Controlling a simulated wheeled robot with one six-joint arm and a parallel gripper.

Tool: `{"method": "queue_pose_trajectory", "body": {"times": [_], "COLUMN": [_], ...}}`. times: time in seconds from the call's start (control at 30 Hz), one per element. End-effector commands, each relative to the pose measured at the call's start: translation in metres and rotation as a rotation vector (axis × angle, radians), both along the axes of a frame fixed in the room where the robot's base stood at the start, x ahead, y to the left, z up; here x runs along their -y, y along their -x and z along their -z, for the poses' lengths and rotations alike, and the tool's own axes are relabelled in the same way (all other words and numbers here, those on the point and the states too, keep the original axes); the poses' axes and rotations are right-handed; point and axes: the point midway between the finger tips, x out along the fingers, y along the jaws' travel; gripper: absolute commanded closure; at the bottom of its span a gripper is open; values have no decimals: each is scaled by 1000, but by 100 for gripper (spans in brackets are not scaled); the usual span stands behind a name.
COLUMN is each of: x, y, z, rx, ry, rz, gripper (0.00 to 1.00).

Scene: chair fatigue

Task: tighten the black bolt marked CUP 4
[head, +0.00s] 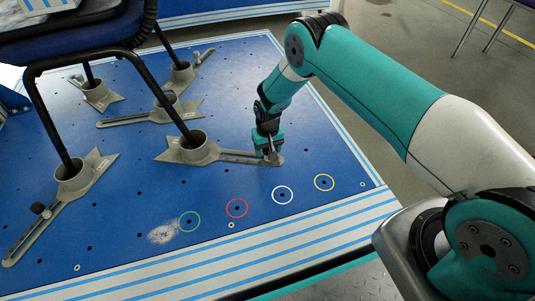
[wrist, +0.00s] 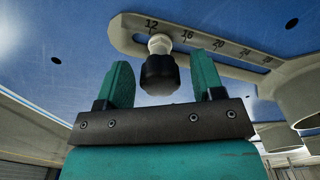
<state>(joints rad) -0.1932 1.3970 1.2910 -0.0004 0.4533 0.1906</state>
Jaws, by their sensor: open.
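My gripper (head: 269,152) is at the outer end of the slotted arm of a grey cup (head: 192,148), low over the blue plate. In the wrist view my gripper (wrist: 164,82) is open, with one teal finger on each side of a black bolt head (wrist: 159,75). The head is between the fingers with gaps on both sides, apart from them. Its pale neck joins the slotted arm (wrist: 228,60) near the scale marks 12 and 16. In the head view my gripper mostly hides this bolt. No CUP 4 mark is readable.
Chair legs stand in several grey cups, such as the front left one (head: 73,170), whose arm carries another black bolt (head: 39,209). The blue plate (head: 300,120) has small holes and green, red, white and yellow rings. Its front right part is clear.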

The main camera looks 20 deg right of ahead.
Motion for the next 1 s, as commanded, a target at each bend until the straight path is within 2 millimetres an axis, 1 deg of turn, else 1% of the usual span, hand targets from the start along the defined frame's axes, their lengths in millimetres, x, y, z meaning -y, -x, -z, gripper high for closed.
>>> {"method": "queue_pose_trajectory", "body": {"times": [0.03,0.13,0.47,0.63,0.73,1.0], "x": [0,0,0,0,0,0], "y": [0,0,0,0,0,0], "z": [0,0,0,0,0,0], "rx": [0,0,0,0,0,0], "ry": [0,0,0,0,0,0], "rz": [-60,-150,-201,-412,-500,-526], "gripper": [38,38,38,38,38,38]}}
